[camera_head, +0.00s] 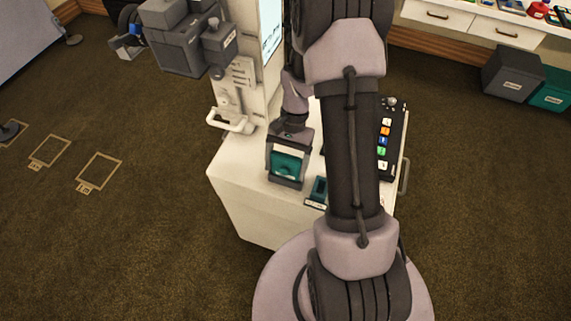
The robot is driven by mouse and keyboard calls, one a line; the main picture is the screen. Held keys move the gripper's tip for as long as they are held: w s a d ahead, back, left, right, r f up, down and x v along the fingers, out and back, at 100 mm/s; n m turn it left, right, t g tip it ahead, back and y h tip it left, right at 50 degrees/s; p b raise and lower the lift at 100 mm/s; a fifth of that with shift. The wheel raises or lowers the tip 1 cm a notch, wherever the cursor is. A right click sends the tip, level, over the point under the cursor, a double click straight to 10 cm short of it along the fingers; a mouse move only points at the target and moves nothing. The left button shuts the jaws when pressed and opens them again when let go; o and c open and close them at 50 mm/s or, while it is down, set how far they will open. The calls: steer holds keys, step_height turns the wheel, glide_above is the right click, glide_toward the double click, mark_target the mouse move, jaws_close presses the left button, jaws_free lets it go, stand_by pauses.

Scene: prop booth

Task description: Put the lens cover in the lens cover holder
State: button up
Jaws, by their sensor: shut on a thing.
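My gripper (287,168) hangs down over the left part of the white cart top (238,174), left of my arm. It is shut on a teal piece with a dark edge, apparently the lens cover (287,162). I cannot tell whether this piece touches the cart top. To its right, near the cart's front edge, is a small dark and teal item with a pale label (318,189). It may be the lens cover holder, but its label is too small to read. My arm hides part of the cart top beside it.
A dark panel with coloured buttons (387,140) lies on the cart's right side, partly behind my arm. A white post with a screen (270,28) and grey equipment (184,42) stand behind. Grey (513,72) and teal (552,90) bins are at the far right.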

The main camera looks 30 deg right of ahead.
mark_target(286, 158)
steer(key=shift+f, duration=0.25)
stand_by(0.3)
steer(key=shift+f+b, duration=0.75)
steer(key=shift+f, duration=0.1)
steer(key=o, duration=1.3)
steer(key=shift+o, duration=0.2)
steer(key=shift+r, duration=0.1)
step_height(286, 158, up, 7)
steer(key=p, duration=0.6)
